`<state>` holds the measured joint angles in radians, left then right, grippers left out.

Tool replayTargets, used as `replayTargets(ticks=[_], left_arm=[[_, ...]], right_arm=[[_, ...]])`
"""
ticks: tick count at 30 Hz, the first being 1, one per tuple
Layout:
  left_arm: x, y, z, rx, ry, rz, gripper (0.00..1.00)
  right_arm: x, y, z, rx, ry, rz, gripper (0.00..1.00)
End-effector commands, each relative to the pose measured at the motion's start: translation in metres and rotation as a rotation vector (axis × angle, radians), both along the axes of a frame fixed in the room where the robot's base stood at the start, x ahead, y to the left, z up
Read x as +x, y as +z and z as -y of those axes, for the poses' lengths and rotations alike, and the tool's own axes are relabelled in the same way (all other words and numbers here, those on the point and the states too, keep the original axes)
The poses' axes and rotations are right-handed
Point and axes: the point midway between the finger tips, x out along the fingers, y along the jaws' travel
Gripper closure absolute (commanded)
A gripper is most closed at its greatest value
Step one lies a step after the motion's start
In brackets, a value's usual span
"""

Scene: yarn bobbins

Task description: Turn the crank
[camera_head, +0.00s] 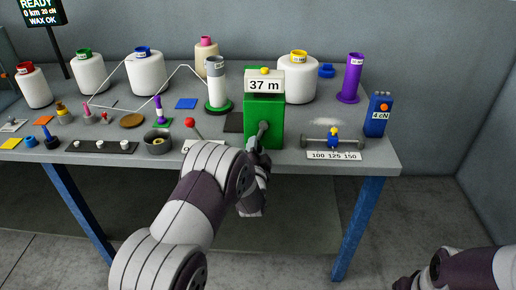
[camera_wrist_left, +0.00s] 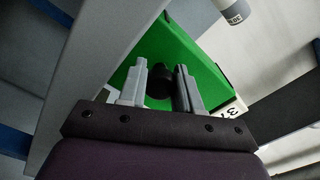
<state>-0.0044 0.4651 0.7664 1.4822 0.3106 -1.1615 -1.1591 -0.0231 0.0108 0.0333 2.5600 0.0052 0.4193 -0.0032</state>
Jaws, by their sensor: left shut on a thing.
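The green winding box (camera_head: 263,106) stands near the front edge of the table, with a "37 m" display on top. A dark crank part (camera_head: 263,129) sticks out of its front face. My left gripper (camera_head: 258,148) is at the front of the box, partly hidden behind my own forearm. In the left wrist view the two grey fingers (camera_wrist_left: 160,86) sit on either side of a dark round crank knob (camera_wrist_left: 160,80) and are shut on it, with the green box (camera_wrist_left: 185,55) behind. Only part of my right arm shows at the lower right, and its fingers cannot be made out.
The grey table (camera_head: 378,155) holds white yarn cones (camera_head: 147,73) at the back. A red-knobbed lever (camera_head: 190,123) stands left of the box. A slider bar with a blue slider (camera_head: 333,137) and a blue "4 cN" box (camera_head: 377,114) stand to the right.

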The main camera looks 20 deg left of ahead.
Motion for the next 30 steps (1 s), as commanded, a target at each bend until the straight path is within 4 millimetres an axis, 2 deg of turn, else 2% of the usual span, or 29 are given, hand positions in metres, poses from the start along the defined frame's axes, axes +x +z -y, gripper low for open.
replayTargets(ticks=[15,16,18,26,30], left_arm=[[-0.0005,-0.0003,-0.0010,0.015,0.000,-0.006,1.00],[-0.0005,-0.0003,-0.0010,0.015,0.000,-0.006,0.57],[-0.0005,-0.0002,-0.0010,0.015,0.000,-0.006,0.41],[-0.0004,-0.0013,-0.0004,0.009,0.000,-0.005,0.41],[0.0017,-0.0065,0.0075,-0.109,-0.002,0.028,0.41]], right_arm=[[-0.0001,0.0005,0.0000,0.000,0.000,0.000,1.00],[-0.0001,0.0005,0.0000,0.000,0.000,0.000,1.00],[0.0000,0.0005,0.0000,0.000,0.000,0.000,1.00],[0.0000,-0.0001,0.0000,0.000,0.000,0.000,1.00],[0.0001,-0.0073,0.0000,0.000,0.000,0.000,1.00]])
